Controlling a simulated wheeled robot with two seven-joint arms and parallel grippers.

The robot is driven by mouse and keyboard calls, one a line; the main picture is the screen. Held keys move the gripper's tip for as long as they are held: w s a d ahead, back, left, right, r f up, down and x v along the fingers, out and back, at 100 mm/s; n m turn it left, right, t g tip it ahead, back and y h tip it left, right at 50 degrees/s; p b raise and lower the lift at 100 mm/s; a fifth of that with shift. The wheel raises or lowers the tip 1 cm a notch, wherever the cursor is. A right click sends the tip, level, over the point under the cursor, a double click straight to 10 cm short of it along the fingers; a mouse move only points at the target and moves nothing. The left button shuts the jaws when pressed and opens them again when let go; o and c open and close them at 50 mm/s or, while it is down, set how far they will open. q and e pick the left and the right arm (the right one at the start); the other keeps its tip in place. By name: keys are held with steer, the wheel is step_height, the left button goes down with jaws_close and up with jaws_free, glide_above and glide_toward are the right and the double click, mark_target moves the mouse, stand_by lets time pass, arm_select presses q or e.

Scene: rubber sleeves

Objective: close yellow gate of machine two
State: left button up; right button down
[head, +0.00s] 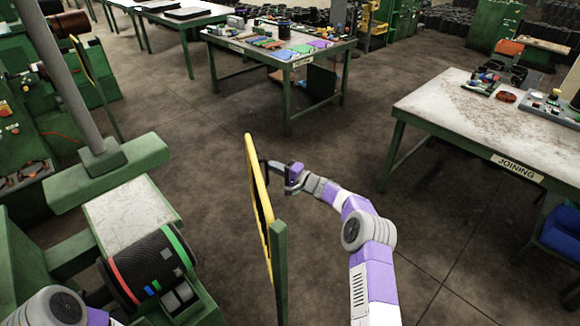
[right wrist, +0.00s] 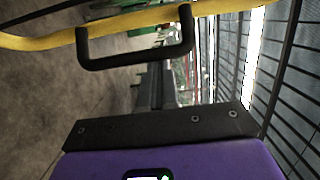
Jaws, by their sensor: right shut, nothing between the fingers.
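The yellow gate (head: 258,195) stands upright in the middle of the head view, seen almost edge-on beside a green post (head: 279,265). My right gripper (head: 287,180) is at the gate's right side, near its upper part. In the right wrist view, a yellow bar of the gate (right wrist: 60,40) crosses the top. A black U-shaped handle (right wrist: 140,57) on it is just in front of my shut, dark fingers (right wrist: 165,127). The fingers hold nothing, and a gap shows between them and the handle. My left gripper is out of view.
A machine with a black roller (head: 150,262) and a grey post (head: 75,80) on a green base stands at the left. A joining table (head: 455,115) is at the right. Another green table (head: 280,55) stands behind. Open floor lies between the gate and the tables.

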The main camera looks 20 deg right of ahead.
steer(key=w+a+n+g+y, duration=0.1)
steer(key=a, duration=1.7)
steer(key=shift+w+n+g+y, duration=0.3)
steer(key=shift+d+r, duration=0.1)
steer(key=v, duration=0.7)
steer(key=shift+s+d, duration=0.2)
steer(key=shift+s, duration=0.05)
